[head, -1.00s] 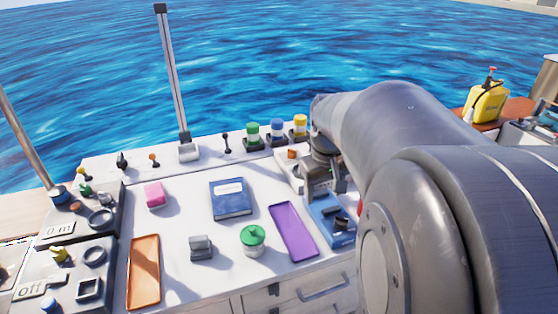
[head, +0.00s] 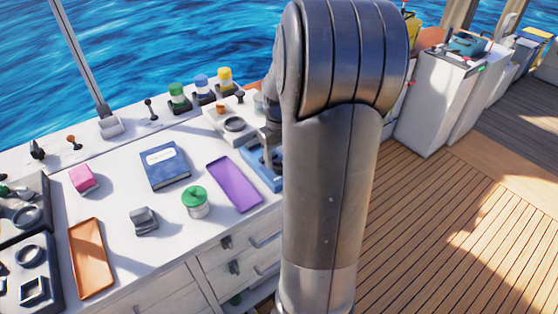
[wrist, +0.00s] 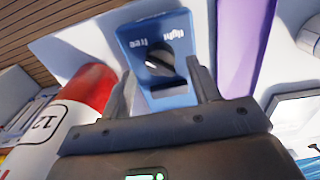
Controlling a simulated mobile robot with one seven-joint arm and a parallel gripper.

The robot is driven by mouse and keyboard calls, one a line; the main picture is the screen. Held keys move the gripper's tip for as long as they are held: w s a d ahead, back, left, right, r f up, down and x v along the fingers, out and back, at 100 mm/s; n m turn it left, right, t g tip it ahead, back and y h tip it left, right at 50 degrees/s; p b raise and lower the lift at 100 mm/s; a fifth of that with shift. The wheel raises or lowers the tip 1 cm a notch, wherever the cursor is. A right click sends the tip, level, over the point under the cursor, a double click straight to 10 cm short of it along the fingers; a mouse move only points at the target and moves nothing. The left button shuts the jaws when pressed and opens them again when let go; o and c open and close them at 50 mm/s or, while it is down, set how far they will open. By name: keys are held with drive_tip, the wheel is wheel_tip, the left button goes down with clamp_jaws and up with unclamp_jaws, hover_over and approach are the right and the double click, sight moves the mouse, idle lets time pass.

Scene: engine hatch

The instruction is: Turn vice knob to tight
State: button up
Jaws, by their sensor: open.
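The vice shows in the wrist view as a blue block (wrist: 128,38) printed with the words "tight" and "free". Its dark knob (wrist: 160,60) sits on the block between my fingers in the picture, and whether they touch it I cannot tell. My gripper (wrist: 160,85) is open, with one finger on each side of the knob in this view. In the head view the blue vice base (head: 262,180) stands at the right end of the white counter. My arm hides part of it there, and my gripper is mostly hidden.
A purple tray (head: 233,185) lies beside the vice. A green-lidded jar (head: 195,203), a blue book (head: 165,166) and an orange tray (head: 90,258) lie on the counter. A red and white cylinder (wrist: 75,105) stands close to my gripper's left. Wooden deck (head: 440,230) is open at right.

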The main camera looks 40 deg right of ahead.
drive_tip(key=shift+f, duration=1.2)
drive_tip(key=shift+c, duration=0.6)
drive_tip(key=c, duration=0.9)
drive_tip(key=shift+o, duration=0.2)
